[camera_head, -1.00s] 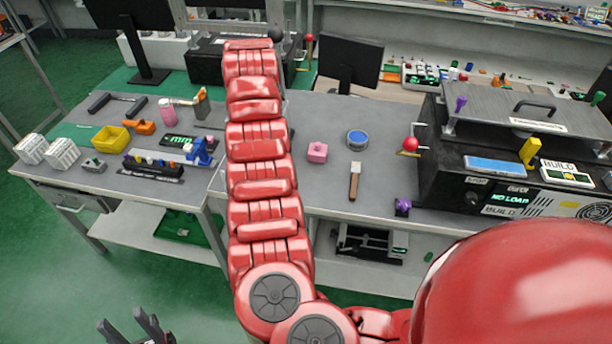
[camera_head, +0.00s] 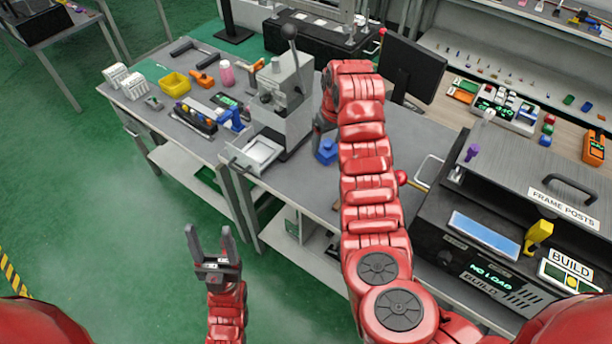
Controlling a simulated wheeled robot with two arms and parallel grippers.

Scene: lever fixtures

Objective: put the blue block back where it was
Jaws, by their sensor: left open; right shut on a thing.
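A blue block (camera_head: 326,151) shows at the left side of my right arm's far end, just right of the grey lever machine (camera_head: 297,78). My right gripper (camera_head: 324,136) is shut on the block and holds it. Its fingers are mostly hidden by my own red arm, and I cannot tell whether the block touches the bench. My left gripper (camera_head: 211,240) is open and empty, in front of the bench and above the green floor.
A pale tray (camera_head: 257,153) sticks out at the lever machine's front. A black box labelled BUILD (camera_head: 470,265) fills the right of the bench. A yellow bin (camera_head: 175,82) and small tools stand at the left. A monitor (camera_head: 412,68) stands behind my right arm.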

